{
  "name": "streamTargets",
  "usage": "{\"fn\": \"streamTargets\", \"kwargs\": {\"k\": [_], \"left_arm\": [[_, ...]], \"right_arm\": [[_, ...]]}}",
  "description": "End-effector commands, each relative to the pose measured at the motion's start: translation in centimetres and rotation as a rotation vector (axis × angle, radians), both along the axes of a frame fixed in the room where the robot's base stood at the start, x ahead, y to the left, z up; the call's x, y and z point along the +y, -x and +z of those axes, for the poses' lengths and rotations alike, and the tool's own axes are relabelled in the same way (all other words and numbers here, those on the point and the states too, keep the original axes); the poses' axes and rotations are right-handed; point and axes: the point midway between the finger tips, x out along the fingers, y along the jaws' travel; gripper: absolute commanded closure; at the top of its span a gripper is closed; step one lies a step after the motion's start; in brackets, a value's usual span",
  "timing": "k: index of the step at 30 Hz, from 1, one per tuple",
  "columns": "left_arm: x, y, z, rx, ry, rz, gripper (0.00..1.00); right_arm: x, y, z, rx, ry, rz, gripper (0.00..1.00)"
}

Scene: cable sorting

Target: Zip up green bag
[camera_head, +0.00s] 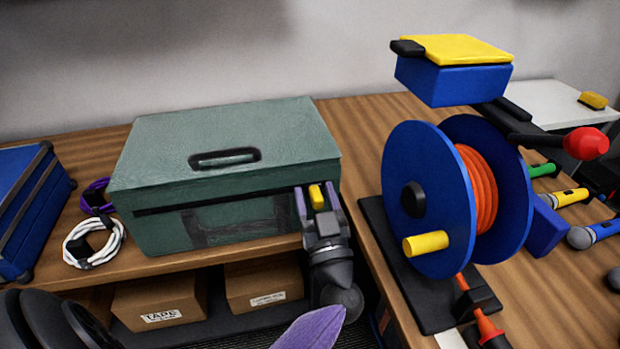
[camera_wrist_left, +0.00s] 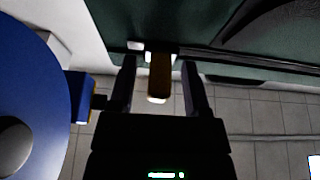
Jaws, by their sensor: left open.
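The green bag (camera_head: 225,140) is a box-shaped case with a dark handle on its flat top. It stands on the wooden shelf, and a dark seam runs along its front below the top. A yellow zip pull (camera_head: 317,197) sticks out at its front right corner. My left gripper (camera_head: 316,191) is open there, with one finger on each side of the pull. In the left wrist view the pull (camera_wrist_left: 159,78) lies between the open fingers (camera_wrist_left: 158,85), with gaps on both sides, next to the bag's edge (camera_wrist_left: 110,20). My right gripper is out of view.
A blue cable reel (camera_head: 425,195) with orange cable stands close on the right, with connectors and microphones beyond. A white cable coil (camera_head: 93,240) and a blue case (camera_head: 30,215) are on the left. Cardboard boxes (camera_head: 160,302) sit on the shelf below.

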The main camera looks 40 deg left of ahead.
Motion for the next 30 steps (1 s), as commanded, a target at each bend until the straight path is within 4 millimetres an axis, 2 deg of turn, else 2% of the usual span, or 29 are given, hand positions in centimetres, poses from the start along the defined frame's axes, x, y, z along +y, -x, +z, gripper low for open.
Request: {"fn": "streamTargets", "kwargs": {"k": [7, 8, 16, 30], "left_arm": [[0.0, 0.0, 0.1, 0.0, 0.0, -0.001, 0.38], [0.0, 0.0, 0.1, 0.0, 0.0, -0.001, 0.42], [0.0, 0.0, 0.0, 0.0, 0.0, -0.001, 1.0], [0.0, 0.0, 0.0, 0.001, 0.0, -0.002, 1.0]], "right_arm": [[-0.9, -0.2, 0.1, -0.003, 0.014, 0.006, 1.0], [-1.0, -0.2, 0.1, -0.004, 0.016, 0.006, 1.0], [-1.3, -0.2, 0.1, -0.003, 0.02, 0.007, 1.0], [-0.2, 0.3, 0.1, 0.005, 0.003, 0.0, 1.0]]}}
